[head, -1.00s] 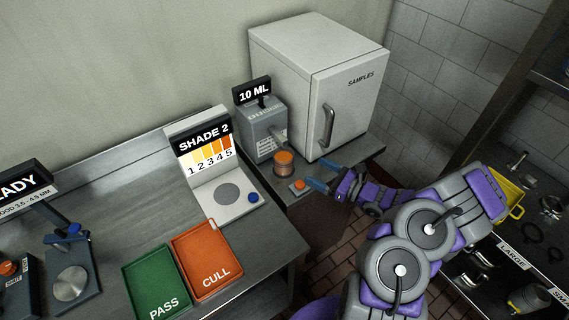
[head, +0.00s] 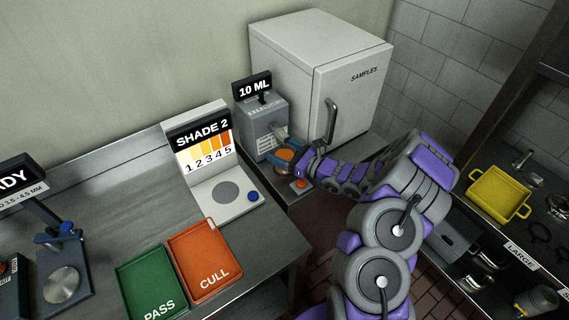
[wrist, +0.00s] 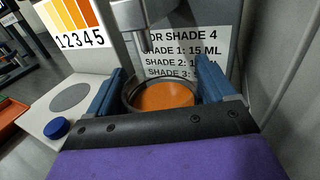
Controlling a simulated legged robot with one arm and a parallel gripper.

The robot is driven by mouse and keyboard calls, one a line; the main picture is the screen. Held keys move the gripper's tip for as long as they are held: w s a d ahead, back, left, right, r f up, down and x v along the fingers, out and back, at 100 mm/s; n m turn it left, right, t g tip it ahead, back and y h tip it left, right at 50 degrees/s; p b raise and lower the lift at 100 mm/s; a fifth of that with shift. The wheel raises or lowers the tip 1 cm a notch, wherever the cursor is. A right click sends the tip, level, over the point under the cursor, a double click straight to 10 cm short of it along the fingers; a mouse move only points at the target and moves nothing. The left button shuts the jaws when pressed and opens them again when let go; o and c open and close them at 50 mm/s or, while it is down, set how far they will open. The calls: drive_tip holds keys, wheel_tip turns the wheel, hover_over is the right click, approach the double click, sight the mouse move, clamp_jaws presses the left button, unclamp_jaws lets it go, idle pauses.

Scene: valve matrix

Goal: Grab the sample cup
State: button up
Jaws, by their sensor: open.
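The sample cup (head: 285,155) stands under the nozzle of the grey 10 ML dispenser (head: 262,125), with orange contents showing at its top. In the wrist view the cup (wrist: 163,94) has a dark metallic rim and sits between the two blue fingers of my gripper (wrist: 165,90). The jaws are open, with one finger on each side of the cup. Whether either finger touches it is hard to tell. In the head view my gripper (head: 285,156) reaches in from the right and partly hides the cup. Its lower side is hidden.
An orange-red button (head: 301,184) lies just in front of the cup. The SHADE 2 station (head: 212,165) stands to the left, with the orange CULL tray (head: 204,258) and green PASS tray (head: 152,285) in front. The white SAMPLES fridge (head: 350,100) stands behind my arm.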

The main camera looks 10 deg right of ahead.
drive_tip(key=shift+w+a, duration=0.5)
drive_tip(key=shift+a, duration=0.05)
drive_tip(key=shift+d, duration=0.1)
drive_tip(key=shift+c, duration=0.4)
drive_tip(key=c, duration=0.9)
drive_tip(key=shift+r, duration=0.1)
drive_tip(key=shift+c, duration=0.3)
